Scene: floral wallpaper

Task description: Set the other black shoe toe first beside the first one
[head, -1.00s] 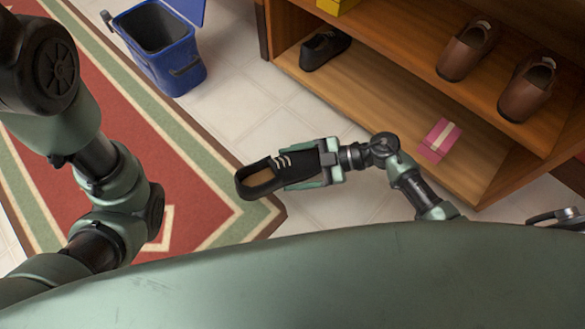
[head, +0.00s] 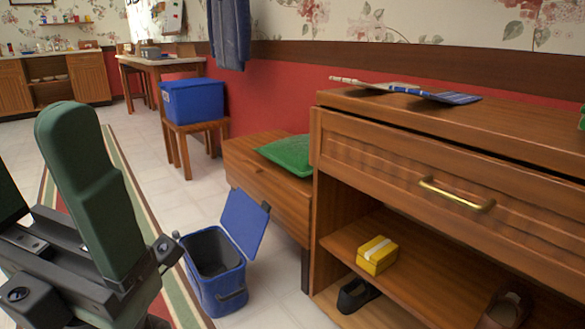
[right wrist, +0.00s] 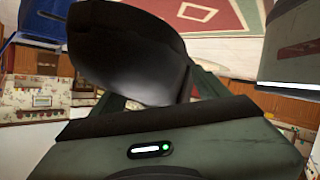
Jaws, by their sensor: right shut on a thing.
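One black shoe (head: 357,294) stands on the bottom shelf of the wooden cabinet (head: 312,190) in the head view, near its left side wall. The other black shoe (right wrist: 125,50) is large and dark in the right wrist view, held in my right gripper (right wrist: 160,92); its toe and heel are hard to tell there. My right gripper is shut on it and is outside the head view. My left gripper (head: 42,200) is raised close to the head camera at the left, its fingers apart with nothing seen between them.
A yellow box (head: 377,255) and a brown shoe (head: 507,309) are on the shelf above. A blue bin (head: 216,270) with its lid open stands left of the cabinet. A low wooden bench (head: 265,180) with a green cushion (head: 287,154) adjoins the cabinet. A fly swatter-like object (head: 405,90) lies on top.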

